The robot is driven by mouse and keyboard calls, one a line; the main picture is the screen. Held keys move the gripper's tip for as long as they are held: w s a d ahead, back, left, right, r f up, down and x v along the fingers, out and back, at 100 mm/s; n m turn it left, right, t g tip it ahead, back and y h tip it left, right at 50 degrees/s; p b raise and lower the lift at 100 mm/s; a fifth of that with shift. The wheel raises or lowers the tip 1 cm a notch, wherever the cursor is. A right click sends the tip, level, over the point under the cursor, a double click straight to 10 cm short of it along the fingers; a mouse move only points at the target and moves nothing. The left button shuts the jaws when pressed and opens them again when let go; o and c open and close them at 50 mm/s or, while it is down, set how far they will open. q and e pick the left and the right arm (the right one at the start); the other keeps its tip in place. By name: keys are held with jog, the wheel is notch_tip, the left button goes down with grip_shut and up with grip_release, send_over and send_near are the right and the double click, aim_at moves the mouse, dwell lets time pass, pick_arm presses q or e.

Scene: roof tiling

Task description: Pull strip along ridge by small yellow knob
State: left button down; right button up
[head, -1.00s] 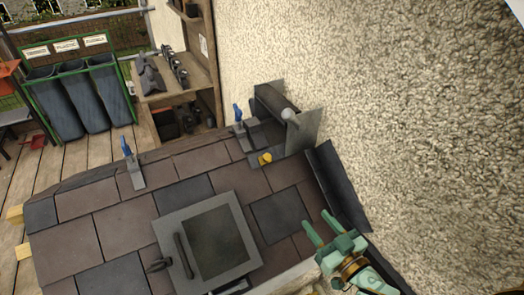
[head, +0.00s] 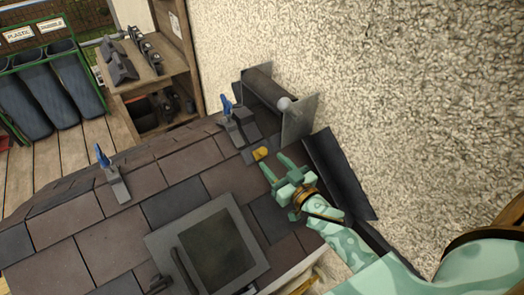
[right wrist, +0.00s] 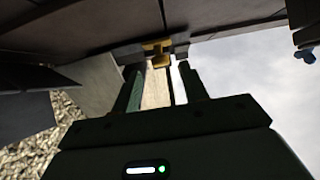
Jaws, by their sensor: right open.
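The small yellow knob (head: 261,153) sits at the end of a short dark grey strip (head: 247,156) on the ridge, below the roll holder. My right gripper (head: 274,165) is open and empty, its fingertips just right of and below the knob, apart from it. In the right wrist view the knob (right wrist: 158,52) is ahead of and roughly between the two open fingers (right wrist: 160,78). How much of the strip lies hidden behind the holder I cannot tell. My left gripper is not in view.
A dark roll (head: 267,88) sits between grey plates by the rough wall (head: 400,80). Blue-handled clamps (head: 228,106) (head: 104,158) stand on the ridge. A dark flashing (head: 338,175) leans at the wall right of my gripper. A roof window (head: 205,245) lies in the slates.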

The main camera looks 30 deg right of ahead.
aim_at(262, 150)
jog(key=w, duration=0.4)
jog(key=w+a, duration=0.1)
jog(key=w, duration=0.1)
jog(key=shift+w, duration=0.1)
jog(key=shift+d, duration=0.1)
grip_shut()
